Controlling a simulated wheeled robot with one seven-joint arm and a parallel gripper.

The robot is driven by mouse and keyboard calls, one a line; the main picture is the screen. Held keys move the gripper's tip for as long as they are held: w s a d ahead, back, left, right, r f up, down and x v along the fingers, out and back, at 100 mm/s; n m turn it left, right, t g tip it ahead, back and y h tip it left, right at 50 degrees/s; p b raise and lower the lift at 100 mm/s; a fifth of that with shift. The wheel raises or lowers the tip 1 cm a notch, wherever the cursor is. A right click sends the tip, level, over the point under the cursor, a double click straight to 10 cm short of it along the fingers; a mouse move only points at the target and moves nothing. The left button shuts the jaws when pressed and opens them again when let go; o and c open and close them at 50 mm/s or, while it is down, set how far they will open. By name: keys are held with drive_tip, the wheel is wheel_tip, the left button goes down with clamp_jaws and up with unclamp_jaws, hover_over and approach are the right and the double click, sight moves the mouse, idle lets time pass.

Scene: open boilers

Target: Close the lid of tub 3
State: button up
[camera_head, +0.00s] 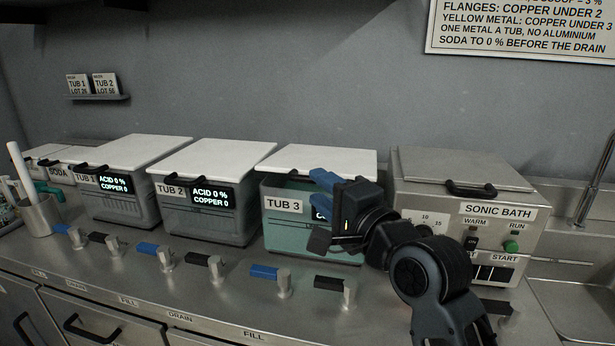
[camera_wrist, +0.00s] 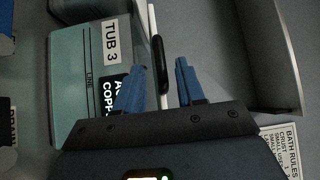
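Tub 3 (camera_head: 283,227) is a greenish see-through tub in the middle of the counter, left of the sonic bath. Its white lid (camera_head: 318,158) lies nearly flat over the top; I cannot tell whether it sits fully down on the rim. My gripper (camera_head: 322,180) is at the tub's front upper right and hides part of the display. In the wrist view, the blue fingers of my gripper (camera_wrist: 160,66) are apart, with the black lid handle (camera_wrist: 160,62) between their tips. The handle does not visibly touch either finger. The tub's label (camera_wrist: 111,41) shows at the left.
Tub 2 (camera_head: 207,226) and tub 1 (camera_head: 122,207) stand to the left with white lids on. The sonic bath (camera_head: 465,210) stands close on the right. Several blue and black valve handles (camera_head: 264,272) line the counter's front. A sink (camera_head: 575,300) is at the far right.

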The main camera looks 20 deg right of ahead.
sight(311, 181)
drive_tip(key=shift+w+a+r, duration=0.1)
drive_tip(key=shift+w+a, duration=0.1)
drive_tip(key=shift+w, duration=1.05)
drive_tip(key=shift+w+a, duration=0.2)
drive_tip(key=shift+w, duration=1.05)
clamp_jaws()
